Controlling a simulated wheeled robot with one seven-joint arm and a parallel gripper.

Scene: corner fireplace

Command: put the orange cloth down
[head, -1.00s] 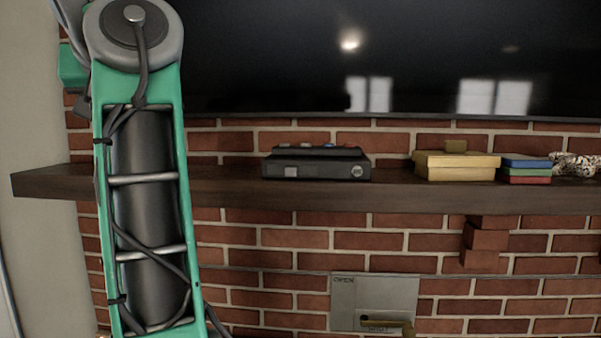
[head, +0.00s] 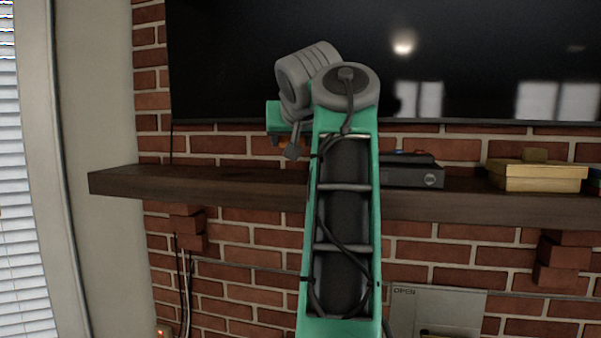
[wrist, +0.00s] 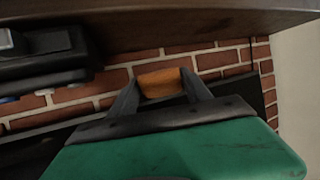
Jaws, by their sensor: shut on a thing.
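The orange cloth (wrist: 160,86) is a small bundle pinched between the two dark fingers of my gripper (wrist: 160,78) in the wrist view. My gripper is shut on it. The wrist picture is upside down, with the dark wooden mantel shelf (wrist: 120,19) along its top. The cloth shows against the brick wall, apart from the shelf edge in the picture. In the head view my arm stands in front of the shelf (head: 210,187) and hides most of the gripper and the cloth.
A dark console box (head: 412,173) sits on the shelf right of my arm; it also shows in the wrist view (wrist: 45,53). A yellow box (head: 537,176) stands farther right. A large black screen (head: 230,60) hangs above. The shelf's left part looks clear.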

